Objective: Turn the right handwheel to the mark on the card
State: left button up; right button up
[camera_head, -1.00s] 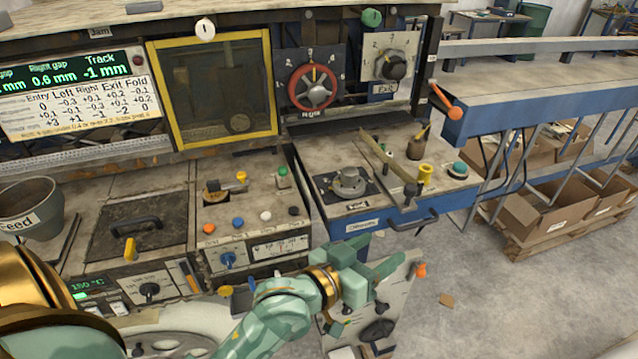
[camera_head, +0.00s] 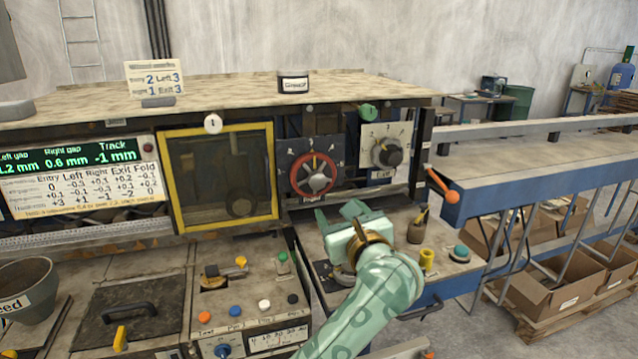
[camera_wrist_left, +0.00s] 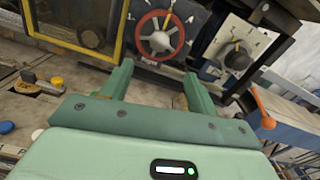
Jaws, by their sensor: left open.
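The right handwheel (camera_head: 314,174) has a red rim, a grey hub and spokes, on a dark plate with a number scale and a label below that reads as "Right". It also shows in the left wrist view (camera_wrist_left: 161,36), ahead of the fingers. The card (camera_head: 154,79) stands on top of the machine and reads "Entry 2, Left 3, Right 1, Exit 3". My left gripper (camera_head: 337,214) is open and empty, below and in front of the handwheel, apart from it. It also shows in the left wrist view (camera_wrist_left: 157,85). My right gripper is not in view.
A grey Exit knob (camera_head: 386,152) sits right of the handwheel. A yellow-framed window (camera_head: 217,175) is on its left. An orange-tipped lever (camera_head: 443,186) sticks out at the right. The display (camera_head: 78,157) reads right gap 0.6 mm. A bottle (camera_head: 418,226) stands on the bench.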

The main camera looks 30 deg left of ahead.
aim_at(319, 182)
pick_arm(q)
jog(key=x, duration=1.4)
jog(key=shift+a, duration=0.1)
jog(key=shift+c, duration=0.2)
jog(key=c, duration=0.9)
